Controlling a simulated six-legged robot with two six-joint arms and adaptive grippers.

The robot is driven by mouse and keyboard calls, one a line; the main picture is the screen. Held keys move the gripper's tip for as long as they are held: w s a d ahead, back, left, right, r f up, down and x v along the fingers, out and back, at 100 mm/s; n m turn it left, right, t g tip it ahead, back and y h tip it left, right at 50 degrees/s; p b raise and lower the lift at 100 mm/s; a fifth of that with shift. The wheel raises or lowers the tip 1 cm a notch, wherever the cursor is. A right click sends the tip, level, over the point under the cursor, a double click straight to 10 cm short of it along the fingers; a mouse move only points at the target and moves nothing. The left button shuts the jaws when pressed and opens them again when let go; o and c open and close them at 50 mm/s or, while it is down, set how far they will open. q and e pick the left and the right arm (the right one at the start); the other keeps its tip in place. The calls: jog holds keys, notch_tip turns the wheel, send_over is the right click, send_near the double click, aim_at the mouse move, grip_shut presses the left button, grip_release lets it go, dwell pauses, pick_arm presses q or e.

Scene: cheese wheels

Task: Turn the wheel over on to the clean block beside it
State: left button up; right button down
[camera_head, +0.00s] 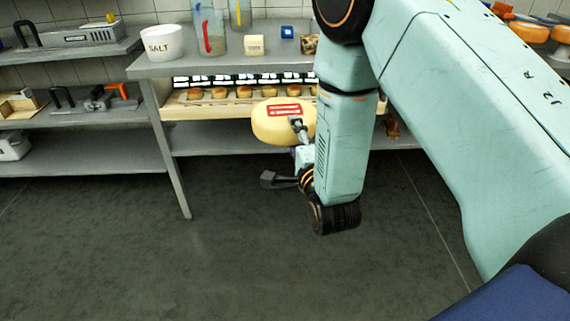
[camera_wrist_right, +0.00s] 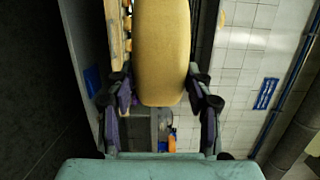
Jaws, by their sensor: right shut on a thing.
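A pale yellow cheese wheel (camera_head: 266,126) with a red and white label (camera_head: 283,110) on its upper face is held in front of the middle rack. My right gripper (camera_head: 298,125) is shut on the wheel's right side in the head view. In the right wrist view the wheel (camera_wrist_right: 161,45) shows edge-on, with one finger of the gripper (camera_wrist_right: 160,88) on each side. The far part of the wheel runs out of the wrist view. I cannot make out the clean block as a separate thing. My left gripper is not in view.
Behind the wheel a wooden board (camera_head: 190,109) bears a row of small round cheeses (camera_head: 244,92). Above it, a grey shelf (camera_head: 185,66) holds a white salt tub (camera_head: 161,42), jugs and small blocks. My right arm hides the rack's right part. The floor in front is clear.

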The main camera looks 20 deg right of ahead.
aim_at(308, 117)
jog(key=shift+m+h, duration=0.3)
jog(key=shift+h, duration=0.3)
jog(key=w+d+b, duration=0.1)
jog(key=d, duration=0.1)
jog(key=w+d+b, duration=0.1)
jog(key=w+b, duration=0.1)
jog(key=w+d+b, duration=0.1)
jog(key=w+d, duration=0.1)
jog(key=shift+d+r, duration=0.3)
jog(key=shift+r, duration=0.05)
jog(key=w+d+r+b, duration=0.1)
jog(key=w+d+b, duration=0.2)
jog(key=d+b, duration=0.9)
jog(key=shift+w+d+r, duration=0.2)
jog(key=shift+d+r, duration=0.05)
jog(key=shift+d, duration=2.1)
